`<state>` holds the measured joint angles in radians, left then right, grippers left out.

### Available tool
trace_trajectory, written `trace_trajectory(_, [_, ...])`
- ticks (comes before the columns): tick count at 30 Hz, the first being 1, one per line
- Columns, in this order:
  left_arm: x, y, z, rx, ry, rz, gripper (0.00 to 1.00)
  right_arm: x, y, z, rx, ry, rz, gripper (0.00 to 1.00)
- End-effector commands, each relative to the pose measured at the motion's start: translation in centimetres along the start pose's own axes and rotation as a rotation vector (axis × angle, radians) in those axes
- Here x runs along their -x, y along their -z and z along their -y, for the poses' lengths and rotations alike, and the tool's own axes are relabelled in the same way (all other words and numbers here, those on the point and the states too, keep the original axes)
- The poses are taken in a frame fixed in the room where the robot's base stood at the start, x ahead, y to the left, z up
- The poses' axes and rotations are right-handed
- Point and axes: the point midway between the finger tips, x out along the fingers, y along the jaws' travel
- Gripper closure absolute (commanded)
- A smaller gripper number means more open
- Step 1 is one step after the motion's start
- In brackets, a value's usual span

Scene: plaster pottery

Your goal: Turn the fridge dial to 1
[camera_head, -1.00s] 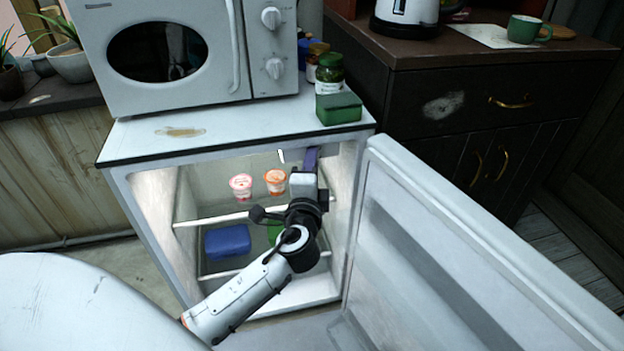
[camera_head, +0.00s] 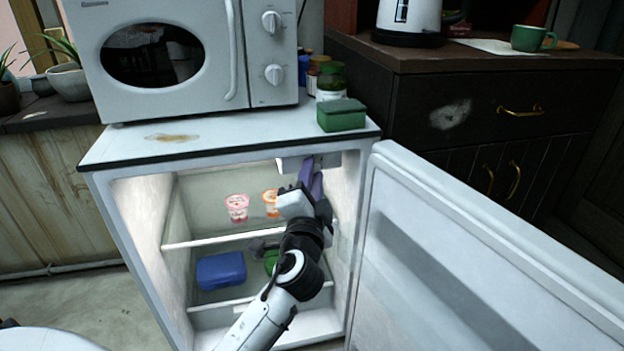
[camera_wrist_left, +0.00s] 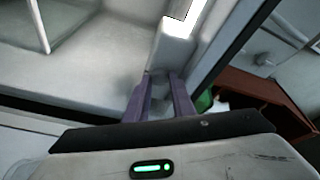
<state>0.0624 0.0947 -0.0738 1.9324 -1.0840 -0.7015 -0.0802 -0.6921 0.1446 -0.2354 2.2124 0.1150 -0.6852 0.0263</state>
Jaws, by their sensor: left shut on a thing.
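The fridge (camera_head: 230,144) stands open. A pale housing (camera_head: 292,163) with a lit lamp sits under its ceiling at the back right. My left gripper (camera_head: 312,164) reaches into the fridge, its purple fingers pointing up at this housing. In the left wrist view the gripper (camera_wrist_left: 160,78) has its fingertips close together against the pale housing. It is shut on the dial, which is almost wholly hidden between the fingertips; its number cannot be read. My right gripper is not in view.
The open fridge door (camera_head: 480,255) stands right of my arm. Two small cups, a pink one (camera_head: 237,207) and an orange one (camera_head: 270,202), stand on the upper shelf. A blue box (camera_head: 221,270) sits below. A microwave (camera_head: 190,60) and green sponge (camera_head: 341,115) rest on top.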

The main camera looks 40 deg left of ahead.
Motion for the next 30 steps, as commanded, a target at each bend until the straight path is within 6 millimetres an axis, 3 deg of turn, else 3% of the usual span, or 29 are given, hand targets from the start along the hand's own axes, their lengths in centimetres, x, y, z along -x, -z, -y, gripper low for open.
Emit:
trace_trajectory(7, [0.0, 0.2, 0.1, 0.003, 0.0, -0.004, 1.0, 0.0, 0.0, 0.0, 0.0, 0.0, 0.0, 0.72])
trace_trajectory(8, [0.0, 0.2, 0.1, 0.003, 0.0, -0.004, 0.73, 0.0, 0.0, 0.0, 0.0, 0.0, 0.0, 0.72])
trace_trajectory(9, [0.0, 0.2, 0.1, 0.002, 0.0, -0.004, 0.7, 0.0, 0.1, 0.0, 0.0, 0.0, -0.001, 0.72])
trace_trajectory(20, [0.7, 0.1, 0.0, 0.001, -0.001, -0.002, 0.7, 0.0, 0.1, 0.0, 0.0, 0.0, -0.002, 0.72])
trace_trajectory(30, [6.9, 0.0, -0.1, 0.002, -0.004, -0.001, 0.7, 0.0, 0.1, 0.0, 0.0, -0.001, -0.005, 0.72])
